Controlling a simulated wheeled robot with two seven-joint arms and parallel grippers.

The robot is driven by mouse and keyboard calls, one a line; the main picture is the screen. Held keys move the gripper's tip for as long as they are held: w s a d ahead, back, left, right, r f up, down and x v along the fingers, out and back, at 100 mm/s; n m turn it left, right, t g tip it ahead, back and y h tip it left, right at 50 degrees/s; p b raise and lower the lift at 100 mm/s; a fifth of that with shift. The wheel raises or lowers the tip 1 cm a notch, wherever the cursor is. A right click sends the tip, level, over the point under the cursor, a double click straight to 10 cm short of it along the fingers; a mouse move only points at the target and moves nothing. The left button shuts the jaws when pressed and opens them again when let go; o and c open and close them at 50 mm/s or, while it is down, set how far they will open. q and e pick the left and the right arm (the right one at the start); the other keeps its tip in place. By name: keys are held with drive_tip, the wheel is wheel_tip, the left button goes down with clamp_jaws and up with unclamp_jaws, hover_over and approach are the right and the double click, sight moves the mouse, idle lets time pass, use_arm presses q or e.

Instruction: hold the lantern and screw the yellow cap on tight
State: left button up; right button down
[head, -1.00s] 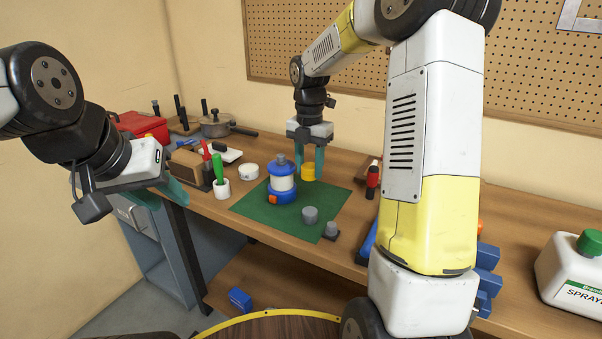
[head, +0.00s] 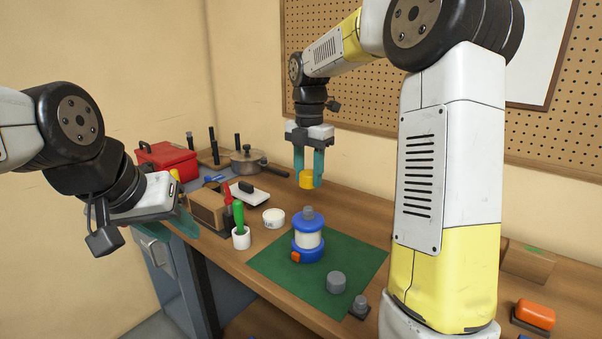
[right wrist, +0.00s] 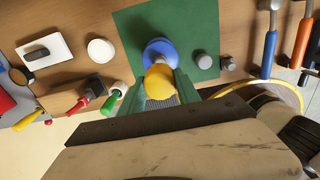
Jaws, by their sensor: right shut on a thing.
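The lantern (head: 308,238) stands upright on the green mat (head: 345,262), with blue ends, a pale middle, an orange patch at its foot and a grey piece on top. My right gripper (head: 309,180) is shut on the yellow cap (head: 306,179) and holds it in the air behind and above the lantern in the head view. In the right wrist view the yellow cap (right wrist: 160,82) sits between the green fingers and partly covers the lantern (right wrist: 160,52). My left gripper (head: 188,222) is empty at the left, away from the lantern; its finger gap is not clear.
Two grey knobs stand near the mat's front edge, one (head: 336,282) on the mat and one (head: 360,303) at its corner. A white cup (head: 241,237) with screwdrivers and a round white tub (head: 273,218) are left of the mat. An orange-topped block (head: 535,314) lies at right.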

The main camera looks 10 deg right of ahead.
sight(308, 207)
drive_tip(key=shift+f, duration=2.65)
drive_tip(key=shift+f, duration=0.1)
drive_tip(key=shift+f, duration=0.4)
drive_tip(key=shift+f, duration=0.9)
drive_tip(key=c, duration=0.8)
unclamp_jaws()
drive_tip(key=shift+o, duration=0.3)
drive_tip(key=o, duration=0.3)
drive_tip(key=shift+o, duration=0.4)
drive_tip(key=o, duration=0.4)
drive_tip(key=shift+c, duration=0.2)
